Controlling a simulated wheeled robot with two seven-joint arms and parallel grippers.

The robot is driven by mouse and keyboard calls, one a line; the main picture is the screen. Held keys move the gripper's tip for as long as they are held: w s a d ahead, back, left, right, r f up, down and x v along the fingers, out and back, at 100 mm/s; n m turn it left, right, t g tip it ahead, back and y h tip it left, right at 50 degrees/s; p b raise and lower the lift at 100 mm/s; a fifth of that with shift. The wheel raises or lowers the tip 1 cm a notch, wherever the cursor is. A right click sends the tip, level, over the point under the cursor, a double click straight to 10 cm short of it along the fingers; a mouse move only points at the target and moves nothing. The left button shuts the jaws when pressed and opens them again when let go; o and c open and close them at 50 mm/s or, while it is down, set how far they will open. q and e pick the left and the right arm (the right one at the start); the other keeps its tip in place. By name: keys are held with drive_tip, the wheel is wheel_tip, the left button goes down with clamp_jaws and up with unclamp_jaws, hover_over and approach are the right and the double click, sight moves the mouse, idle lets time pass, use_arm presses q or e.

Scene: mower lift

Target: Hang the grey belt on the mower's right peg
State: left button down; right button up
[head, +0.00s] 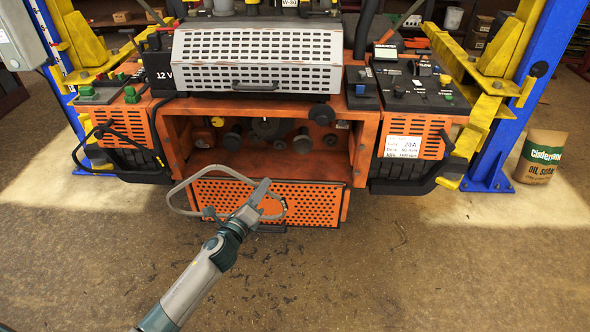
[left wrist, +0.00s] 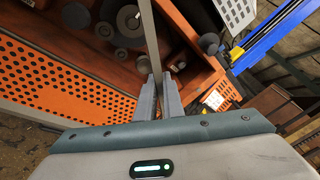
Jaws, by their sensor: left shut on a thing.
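The grey belt (head: 222,168) is a loose loop in front of the orange mower (head: 172,112). My left gripper (head: 263,188) is shut on the right part of the loop, below and in front of the open bay. In the left wrist view the belt (left wrist: 150,38) runs up as a flat strip from between the fingers (left wrist: 159,82). Several dark round pegs or knobs stand inside the bay, one at its right (head: 302,138) and one at its left (head: 232,138). They also show in the left wrist view (left wrist: 128,20). The belt hangs apart from them. My right gripper is out of view.
A perforated orange panel (head: 320,203) lies below the bay, behind the belt. A grey slotted cover (head: 258,60) sits above. Blue lift posts (head: 497,150) with yellow arms flank the mower. An oil soak bag (head: 540,157) stands at right. The floor in front is clear.

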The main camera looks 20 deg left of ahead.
use_arm(q)
drive_tip(key=s+d+r+b, duration=0.2)
drive_tip(key=s+d+r, duration=0.2)
drive_tip(key=s, duration=0.7)
drive_tip(key=s+d+r+y+b, duration=0.1)
drive_tip(key=s+d+r, duration=0.3)
drive_tip(key=s, duration=0.8)
drive_tip(key=shift+d+r+n+b, duration=0.25)
drive_tip(key=shift+d+n+b, duration=0.15)
drive_tip(key=shift+d+b, duration=0.3)
drive_tip(key=shift+w, duration=0.1)
